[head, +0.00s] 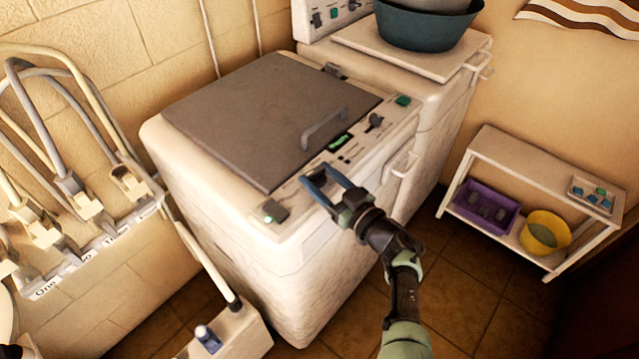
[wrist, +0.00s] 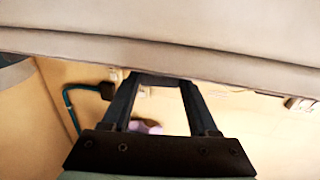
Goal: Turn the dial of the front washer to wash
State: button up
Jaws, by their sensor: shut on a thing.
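The front washer (head: 215,215) is a white top-loader with a grey lid (head: 265,115) and a sloping control panel along its front edge. My gripper (head: 318,178) reaches the left half of this panel. Its two blue-grey fingers are shut on a small control there, seemingly a dial; the fingers hide most of it and its setting cannot be read. A dark knob (head: 375,121) stands free further right on the panel.
The lid's handle (head: 324,128) rises close to my fingers. A second washer (head: 450,100) behind carries a dark basin (head: 425,28). Hoses (head: 40,110) hang at left. A shelf (head: 520,165) with a purple tray and yellow bowl stands right. Floor between is clear.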

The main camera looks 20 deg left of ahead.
jog(key=shift+r, duration=0.1)
dwell(0.3)
jog(key=o, duration=1.4)
jog(key=shift+d, duration=0.1)
jog(key=p+v, duration=0.2)
jog(key=v, duration=1)
jog(key=shift+s+d+p, duration=0.1)
jog(key=shift+d+p, duration=0.2)
jog(key=shift+p, duration=0.1)
